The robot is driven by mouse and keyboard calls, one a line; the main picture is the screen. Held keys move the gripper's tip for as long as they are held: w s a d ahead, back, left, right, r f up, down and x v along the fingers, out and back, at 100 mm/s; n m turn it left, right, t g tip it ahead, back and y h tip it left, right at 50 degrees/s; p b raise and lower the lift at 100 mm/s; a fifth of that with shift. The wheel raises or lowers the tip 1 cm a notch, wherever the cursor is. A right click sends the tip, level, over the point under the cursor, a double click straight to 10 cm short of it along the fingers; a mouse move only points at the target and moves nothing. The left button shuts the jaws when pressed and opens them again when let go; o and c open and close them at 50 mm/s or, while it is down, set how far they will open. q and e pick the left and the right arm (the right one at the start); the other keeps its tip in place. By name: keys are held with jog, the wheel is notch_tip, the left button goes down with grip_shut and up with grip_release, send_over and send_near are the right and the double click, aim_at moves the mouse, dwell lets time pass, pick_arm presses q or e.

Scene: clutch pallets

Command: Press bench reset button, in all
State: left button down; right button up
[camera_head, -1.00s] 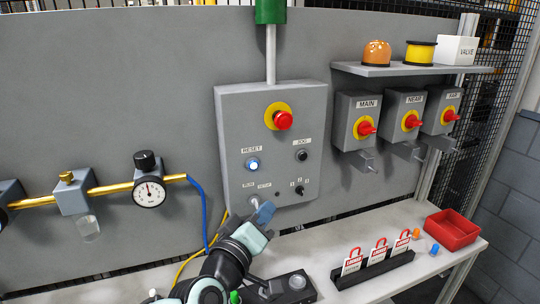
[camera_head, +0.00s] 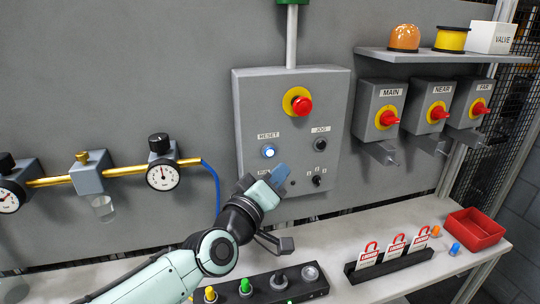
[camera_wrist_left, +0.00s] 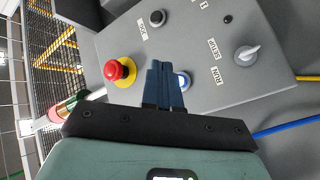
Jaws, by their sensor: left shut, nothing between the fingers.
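The bench reset button (camera_head: 268,151) is a lit blue-white round button under a RESET label on the grey control box (camera_head: 245,110). My left gripper (camera_head: 281,172) is shut and empty, just below and right of the button in the head view. In the left wrist view the closed blue fingertips (camera_wrist_left: 163,70) lie beside the lit button (camera_wrist_left: 182,80) and partly cover it. I cannot tell whether they touch it. My right gripper is not in view.
A red emergency stop (camera_head: 302,105) sits above, a black JOG button (camera_head: 320,144) to the right and a selector knob (camera_head: 317,181) below. Isolator switches (camera_head: 388,118) and a shelf (camera_head: 430,58) are at right. A lockout tag rack (camera_head: 385,262) and red tray (camera_head: 478,230) are on the bench.

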pick_arm(q)
jog(key=shift+w+a+b, duration=0.1)
jog(key=shift+w+a, duration=0.15)
jog(key=shift+w, duration=0.5)
jog(key=shift+w+a+b, duration=0.1)
jog(key=shift+w+a, duration=0.1)
jog(key=shift+w, duration=0.5)
jog(key=shift+w+a+b, duration=0.1)
jog(key=shift+w+a, duration=0.15)
jog(key=shift+w, duration=0.5)
jog(key=shift+w, duration=0.1)
jog(key=shift+w+a, duration=0.15)
jog(key=shift+w, duration=0.15)
dwell(0.3)
jog(key=shift+w+a, duration=0.15)
jog(key=shift+w, duration=0.3)
dwell(0.7)
jog(key=shift+s, duration=0.1)
jog(key=shift+s+d, duration=0.25)
jog(key=shift+s, duration=0.5)
jog(key=shift+s+d, duration=0.25)
jog(key=shift+s, duration=0.55)
jog(key=shift+s+d, duration=0.3)
jog(key=shift+s, duration=0.5)
jog(key=shift+s+d, duration=0.25)
jog(key=shift+s, duration=0.55)
